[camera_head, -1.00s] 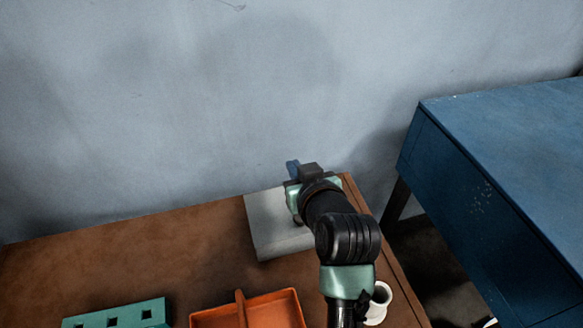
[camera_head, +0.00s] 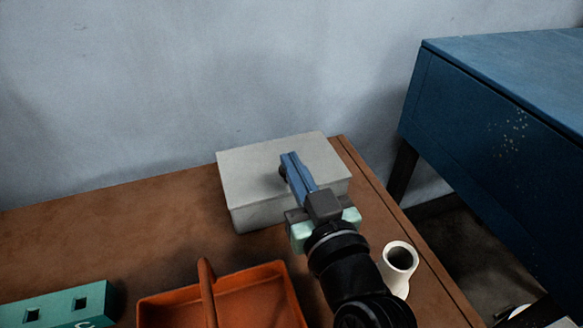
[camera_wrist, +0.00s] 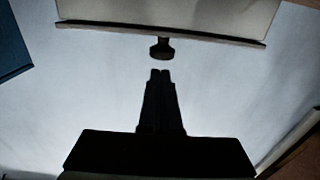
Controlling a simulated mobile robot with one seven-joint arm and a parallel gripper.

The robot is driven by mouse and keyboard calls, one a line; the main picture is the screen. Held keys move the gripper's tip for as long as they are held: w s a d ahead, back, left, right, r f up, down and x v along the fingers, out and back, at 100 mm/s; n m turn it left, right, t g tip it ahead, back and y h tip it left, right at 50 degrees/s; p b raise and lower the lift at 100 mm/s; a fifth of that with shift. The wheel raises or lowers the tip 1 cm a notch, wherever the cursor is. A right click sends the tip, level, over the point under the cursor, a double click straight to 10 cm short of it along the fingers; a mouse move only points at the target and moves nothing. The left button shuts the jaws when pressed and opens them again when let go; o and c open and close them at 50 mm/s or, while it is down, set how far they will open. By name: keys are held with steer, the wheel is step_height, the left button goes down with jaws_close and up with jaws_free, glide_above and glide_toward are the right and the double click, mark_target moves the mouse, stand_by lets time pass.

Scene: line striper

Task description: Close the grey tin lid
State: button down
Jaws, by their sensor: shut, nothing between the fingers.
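The grey tin (camera_head: 255,213) stands on the brown table near its back right corner. Its pale flat lid (camera_head: 255,165) looks down on the tin, roughly level; a small gap at the rim cannot be ruled out. My gripper (camera_head: 287,158) has blue fingers, shut and empty, in front of or over the lid. A small dark knob (camera_head: 283,171) shows beside the fingers, partly hidden by them. In the wrist view, the shut fingertips (camera_wrist: 160,72) point at the knob (camera_wrist: 161,50) with a small gap between. The edge of the lid (camera_wrist: 160,31) lies beyond it.
An orange divided tray (camera_head: 255,300) and a green block with square holes (camera_head: 60,308) are at the front. A white cup (camera_head: 398,268) stands close to my arm, near the table's right edge. A blue table (camera_head: 500,110) is at right.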

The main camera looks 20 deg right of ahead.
steer(key=shift+s+f+b, duration=0.2)
steer(key=shift+f+b, duration=0.15)
steer(key=shift+f, duration=0.2)
steer(key=shift+s+f+b, duration=0.15)
steer(key=shift+f+b, duration=0.2)
steer(key=shift+f, duration=0.2)
